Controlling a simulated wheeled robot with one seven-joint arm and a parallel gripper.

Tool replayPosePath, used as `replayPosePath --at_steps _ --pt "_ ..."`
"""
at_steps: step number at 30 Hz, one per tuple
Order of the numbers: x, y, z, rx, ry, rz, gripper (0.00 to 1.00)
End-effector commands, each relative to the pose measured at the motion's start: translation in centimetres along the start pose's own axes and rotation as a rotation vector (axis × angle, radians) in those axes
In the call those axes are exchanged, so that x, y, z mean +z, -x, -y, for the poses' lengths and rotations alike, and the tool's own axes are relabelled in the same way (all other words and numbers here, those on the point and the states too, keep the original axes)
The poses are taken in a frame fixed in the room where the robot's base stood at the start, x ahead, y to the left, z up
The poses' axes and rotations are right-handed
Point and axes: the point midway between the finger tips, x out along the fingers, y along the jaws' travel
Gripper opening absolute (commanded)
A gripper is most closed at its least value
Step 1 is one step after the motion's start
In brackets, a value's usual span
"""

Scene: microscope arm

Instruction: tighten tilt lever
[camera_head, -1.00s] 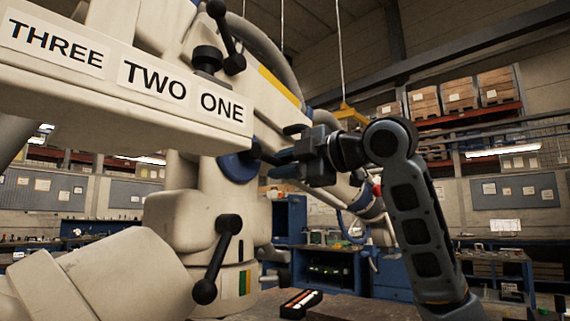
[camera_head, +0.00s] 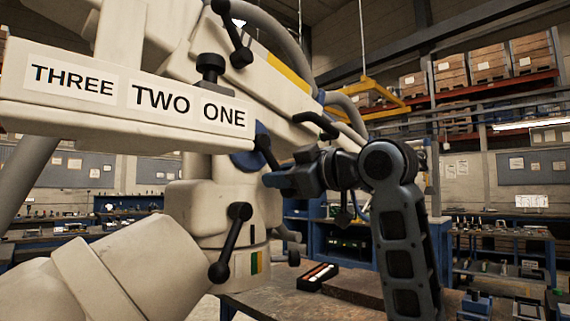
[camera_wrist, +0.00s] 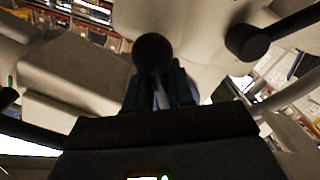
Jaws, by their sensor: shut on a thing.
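The large cream microscope arm fills the left of the head view. A black lever (camera_head: 267,152) stands out from the blue collar (camera_head: 246,157) at its joint, angled down to the right. My gripper (camera_head: 276,180) is at the lever's lower end, right of the collar. In the wrist view, a dark round knob (camera_wrist: 153,52) shows just beyond my fingers, with its rod (camera_wrist: 162,94) running between them. My gripper (camera_wrist: 160,88) is shut on this lever. The fingers hide part of the rod.
Other black levers with knobs sit above (camera_head: 232,35) and below (camera_head: 231,242) on the microscope arm. Another dark handle (camera_head: 317,124) is just above my gripper. A workbench (camera_head: 345,290) with a small dark tray (camera_head: 317,277) lies below. Open air surrounds my arm on the right.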

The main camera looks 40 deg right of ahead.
Motion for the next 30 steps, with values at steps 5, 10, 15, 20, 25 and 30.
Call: replayPosePath --at_steps 5,10,15,20,25,30 --pt "-0.1 0.0 0.8 -0.005 -0.102 -0.003 0.0" --pt "-0.1 0.0 1.2 -0.003 -0.161 -0.006 0.0" --pt "0.0 -0.1 1.4 -0.003 -0.191 -0.007 0.0" --pt "0.0 -0.1 1.5 -0.003 -0.198 -0.007 0.0" --pt "0.0 -0.1 1.5 -0.003 -0.198 -0.008 0.0" --pt "0.0 -0.1 1.5 -0.003 -0.197 -0.008 0.28"
